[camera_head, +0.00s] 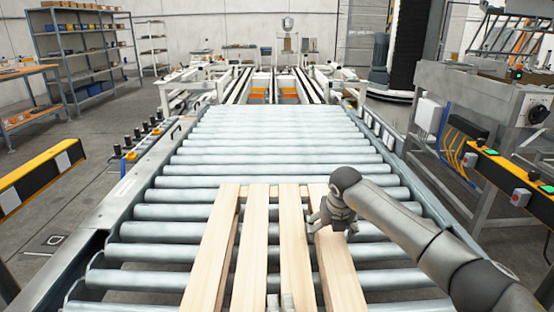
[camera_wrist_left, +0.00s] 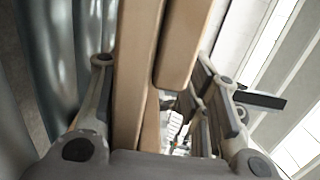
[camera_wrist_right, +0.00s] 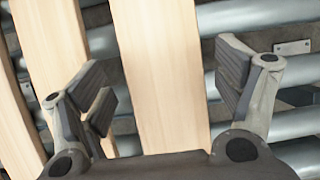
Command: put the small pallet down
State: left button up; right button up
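The small pallet, pale wooden slats (camera_head: 255,245), lies level over the conveyor rollers at the near end; its near edge is cut off. I cannot tell whether it touches the rollers. My right gripper (camera_head: 330,217) is at its right slats. In the right wrist view a slat (camera_wrist_right: 165,75) lies between the spread fingers of this gripper (camera_wrist_right: 165,85), with gaps on both sides. In the left wrist view my left gripper (camera_wrist_left: 165,95) has its fingers wide apart, with pallet wood (camera_wrist_left: 135,75) between them. Contact on the left is unclear.
The roller conveyor (camera_head: 280,145) is clear beyond the pallet. Side rails flank it. Yellow-and-black barriers (camera_head: 40,177) stand at left and right (camera_head: 515,185). A metal machine frame (camera_head: 450,100) stands at right, shelves (camera_head: 85,55) at back left.

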pick_arm(q)
jog(key=shift+r, duration=0.25)
pick_arm(e)
jog(key=shift+f, duration=0.1)
pick_arm(q)
jog(key=o, duration=0.8)
jog(key=shift+r, duration=0.15)
pick_arm(e)
jog(key=shift+s, duration=0.1)
pick_arm(q)
jog(key=shift+d, duration=0.1)
jog(key=shift+s, duration=0.35)
pick_arm(e)
jog(key=shift+f, duration=0.1)
jog(key=shift+r, duration=0.25)
pick_arm(q)
jog(key=s, duration=1.1)
jog(key=shift+s+d+f, duration=0.15)
jog(key=shift+d+f, duration=0.15)
jog(key=shift+d, duration=0.1)
pick_arm(e)
jog(key=v, duration=1.1)
jog(key=shift+r, duration=0.25)
jog(key=shift+s+d, duration=0.1)
